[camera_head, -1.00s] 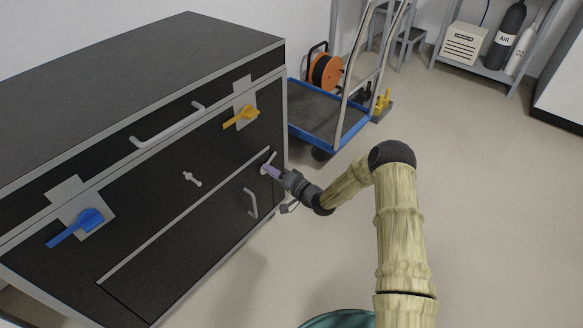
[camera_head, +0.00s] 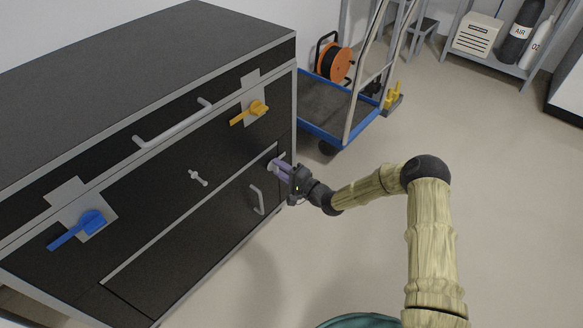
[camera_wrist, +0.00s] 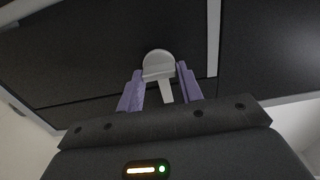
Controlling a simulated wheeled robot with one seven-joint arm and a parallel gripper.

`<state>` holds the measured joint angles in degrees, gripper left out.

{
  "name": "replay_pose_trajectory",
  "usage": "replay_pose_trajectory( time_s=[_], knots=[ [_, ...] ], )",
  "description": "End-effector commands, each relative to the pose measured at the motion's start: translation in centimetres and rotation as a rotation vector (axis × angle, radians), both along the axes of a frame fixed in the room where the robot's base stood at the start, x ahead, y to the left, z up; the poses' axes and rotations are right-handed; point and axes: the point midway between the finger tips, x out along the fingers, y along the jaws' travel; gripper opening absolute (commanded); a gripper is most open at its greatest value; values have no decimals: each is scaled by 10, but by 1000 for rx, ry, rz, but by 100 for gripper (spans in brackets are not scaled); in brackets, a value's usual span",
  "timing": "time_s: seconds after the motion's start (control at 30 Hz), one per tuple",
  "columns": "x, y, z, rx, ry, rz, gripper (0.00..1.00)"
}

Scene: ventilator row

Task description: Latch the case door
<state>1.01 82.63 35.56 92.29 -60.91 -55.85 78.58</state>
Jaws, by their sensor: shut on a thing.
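The case (camera_head: 190,240) is a large dark cabinet with grey edges at the left of the head view. Its front panels look flush. My gripper (camera_head: 276,165) is at the right end of the front, by the grey strip. Its purple fingers are shut on a pale grey turn latch (camera_wrist: 158,62), which has a round head and a short lever pointing down between the fingers in the wrist view. In the head view the fingers hide most of this latch. A similar small grey latch (camera_head: 198,178) sits mid-panel, left of my gripper, untouched.
The front also carries a blue lever (camera_head: 80,229), a yellow lever (camera_head: 250,112), a long upper handle (camera_head: 172,125) and a lower handle (camera_head: 257,199) just below my gripper. A blue trolley (camera_head: 335,115) stands behind. The floor at right is open.

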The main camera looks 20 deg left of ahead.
Motion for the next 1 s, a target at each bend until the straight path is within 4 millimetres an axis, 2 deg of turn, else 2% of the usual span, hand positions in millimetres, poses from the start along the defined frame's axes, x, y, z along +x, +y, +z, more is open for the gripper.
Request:
replay_pose_trajectory(
  time_s=[0.5, 0.53, 0.63, 1.0],
  knots=[
    [-4, 6, -1, 6, 19, 9, 0],
    [-4, 5, -1, 6, 19, 9, 38],
    [-4, 5, -1, 6, 18, 9, 58],
    [-5, 2, 0, 6, 16, 9, 58]
  ],
)
